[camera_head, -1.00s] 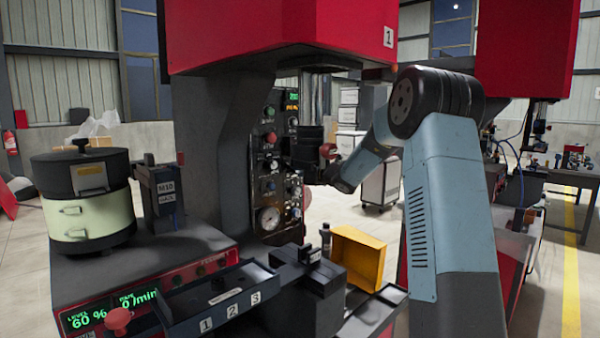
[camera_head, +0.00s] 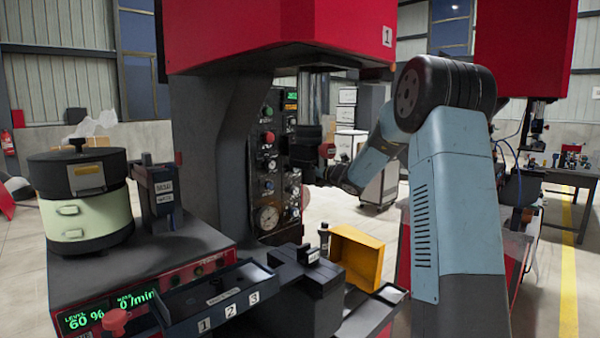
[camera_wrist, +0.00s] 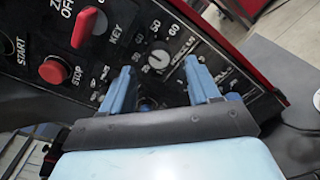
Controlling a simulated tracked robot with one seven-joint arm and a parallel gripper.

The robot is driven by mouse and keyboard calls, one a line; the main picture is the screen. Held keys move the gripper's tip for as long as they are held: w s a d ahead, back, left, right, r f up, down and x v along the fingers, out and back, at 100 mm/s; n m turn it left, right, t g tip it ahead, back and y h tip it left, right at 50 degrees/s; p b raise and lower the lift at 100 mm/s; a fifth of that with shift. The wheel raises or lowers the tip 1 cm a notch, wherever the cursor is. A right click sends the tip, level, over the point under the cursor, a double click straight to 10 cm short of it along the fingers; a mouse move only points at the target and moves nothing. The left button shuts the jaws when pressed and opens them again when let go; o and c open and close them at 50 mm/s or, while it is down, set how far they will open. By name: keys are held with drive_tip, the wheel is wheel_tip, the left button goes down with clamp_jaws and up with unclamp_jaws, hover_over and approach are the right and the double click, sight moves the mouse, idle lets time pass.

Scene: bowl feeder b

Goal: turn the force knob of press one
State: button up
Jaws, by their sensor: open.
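In the wrist view, the black panel of press one fills the upper part. A small round pale-faced knob (camera_wrist: 158,60) with a numbered scale around it, about 30 to 60, lies ahead of the fingertips. Its label is partly hidden by the right finger, so I cannot read it as force. My gripper (camera_wrist: 160,68) is open, its two blue fingers either side of the knob in the picture. I cannot tell whether they touch the panel. In the head view, the control panel (camera_head: 267,187) is on the press column, and my wrist partly covers its right side.
A red stop button (camera_wrist: 53,71) and a red knob (camera_wrist: 89,27) sit left of the scale. A pressure gauge (camera_head: 268,217) is low on the panel. A yellow bin (camera_head: 356,255) and a bowl feeder (camera_head: 88,218) stand in front.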

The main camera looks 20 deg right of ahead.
drive_tip(key=v, duration=1)
drive_tip(key=shift+s+f, duration=0.15)
